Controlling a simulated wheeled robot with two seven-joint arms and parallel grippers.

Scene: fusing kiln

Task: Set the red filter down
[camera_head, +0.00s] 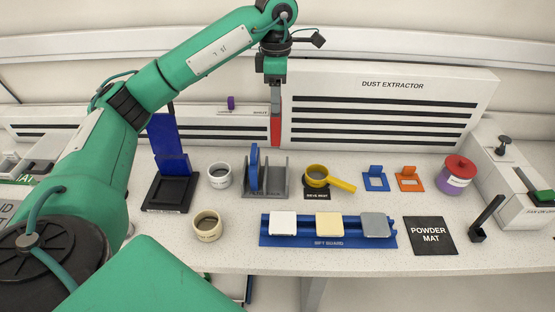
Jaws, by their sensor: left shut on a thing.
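My left gripper (275,108) points down and is shut on the top of the red filter (276,132). The filter shows as a thin, upright red strip, seen nearly edge-on, in front of the dust extractor. Below it stands a grey slotted rack (280,186) with upright dividers. A blue disc-like filter (254,168) stands in the rack's left part. The red filter's lower end appears above the rack, apart from it. My right gripper is out of view.
A yellow sieve (317,176) rests on a dark block right of the rack. A white jar (219,175) stands left. The blue sift guard (329,243) carries three tiles in front. The powder mat (430,235) lies bare at right. The dust extractor (390,84) stands behind.

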